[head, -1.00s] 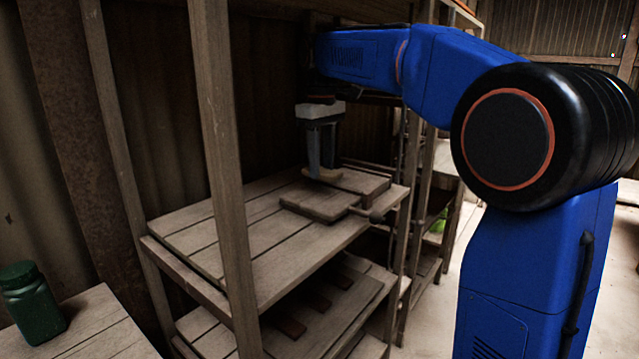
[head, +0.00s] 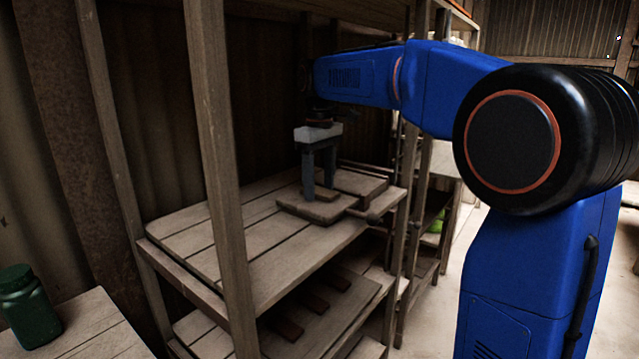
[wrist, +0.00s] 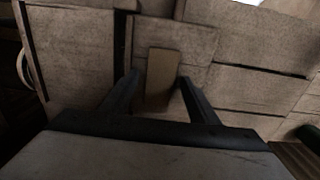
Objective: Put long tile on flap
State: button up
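The long tile (wrist: 162,80) is a narrow tan strip. In the wrist view it lies on the flap (wrist: 195,45) between the fingers of my gripper (wrist: 160,77), with a gap on each side. In the head view my gripper (head: 319,191) points down at the flap (head: 318,209), a flat wooden board on the shelf. Its fingers stand apart, and the tile between them is small and partly hidden there. My gripper is open.
The flap lies beside another wooden board (head: 360,183) on the slatted shelf (head: 240,243). A rod with a round knob (head: 373,217) sticks out at the front right. A shelf post (head: 222,170) stands in front. A green jar (head: 28,305) stands at lower left.

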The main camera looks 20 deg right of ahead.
aim_at(322, 192)
jog(key=shift+r, duration=0.1)
notch_tip(322, 192, up, 12)
dwell(0.7)
jog(key=s+d+f+m+t, duration=0.2)
jog(key=s+d+f+m, duration=0.1)
jog(key=s+f, duration=1.2)
jog(key=s+d+f+m+t, duration=0.2)
jog(key=s+d+f+m, duration=0.2)
jog(key=s+f, duration=1.2)
jog(key=shift+s+t, duration=0.4)
jog(key=shift+s, duration=0.8)
